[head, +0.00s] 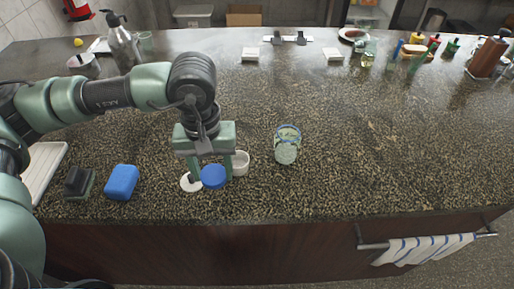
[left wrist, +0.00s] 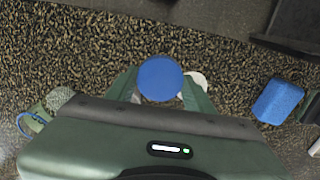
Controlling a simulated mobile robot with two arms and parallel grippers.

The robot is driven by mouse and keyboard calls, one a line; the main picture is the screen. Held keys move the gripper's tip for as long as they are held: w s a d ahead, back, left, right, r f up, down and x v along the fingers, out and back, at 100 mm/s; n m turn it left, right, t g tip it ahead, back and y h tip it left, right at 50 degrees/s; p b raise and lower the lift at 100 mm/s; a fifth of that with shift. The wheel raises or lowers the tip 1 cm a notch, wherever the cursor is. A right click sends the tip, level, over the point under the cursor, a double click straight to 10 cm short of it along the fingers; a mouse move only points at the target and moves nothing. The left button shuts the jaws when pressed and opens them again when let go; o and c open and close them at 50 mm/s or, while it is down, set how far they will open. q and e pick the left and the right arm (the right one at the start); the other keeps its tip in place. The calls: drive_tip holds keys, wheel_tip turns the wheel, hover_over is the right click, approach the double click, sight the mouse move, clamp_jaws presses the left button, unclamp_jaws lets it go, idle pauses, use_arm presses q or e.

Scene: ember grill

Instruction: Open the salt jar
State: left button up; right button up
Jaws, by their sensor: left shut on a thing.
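My left gripper (head: 212,174) points down at the counter and is shut on a blue round lid (head: 214,177). In the left wrist view the blue lid (left wrist: 160,78) sits between the two fingers (left wrist: 161,92). I cannot tell whether a jar body is under it. A small white pot (head: 241,164) stands just right of the gripper, partly behind its finger. A flat white disc (head: 190,182) lies just left of the blue lid and shows partly in the left wrist view (left wrist: 197,80). No label tells which is the salt jar. My right gripper is out of view.
A glass jar (head: 287,147) stands to the right of the gripper. A blue sponge (head: 121,182) and a dark block (head: 79,181) lie to the left, near a white tray (head: 45,172). Bottles (head: 416,45) stand at the back right. The counter's right front is clear.

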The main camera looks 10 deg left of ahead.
use_arm(q)
drive_tip(key=w+d+r+n+p, duration=0.15)
drive_tip(key=w+r+n, duration=0.5)
drive_tip(key=n, duration=0.95)
drive_tip(key=w+r+n+p, duration=0.2)
drive_tip(key=w+r+n, duration=0.5)
drive_tip(key=n, duration=0.8)
drive_tip(key=shift+n, duration=0.3)
drive_tip(key=f+p, duration=0.1)
drive_tip(key=f, duration=0.5)
drive_tip(key=f+p, duration=0.2)
drive_tip(key=f, duration=0.5)
drive_tip(key=w+f+p, duration=0.1)
drive_tip(key=f, duration=0.5)
drive_tip(key=shift+w+d+f+p, duration=0.1)
drive_tip(key=shift+d+f+p, duration=0.1)
drive_tip(key=shift+p, duration=0.1)
drive_tip(key=shift+f, duration=0.45)
drive_tip(key=shift+f, duration=0.1)
drive_tip(key=o, duration=1.5)
drive_tip(key=shift+o, duration=0.2)
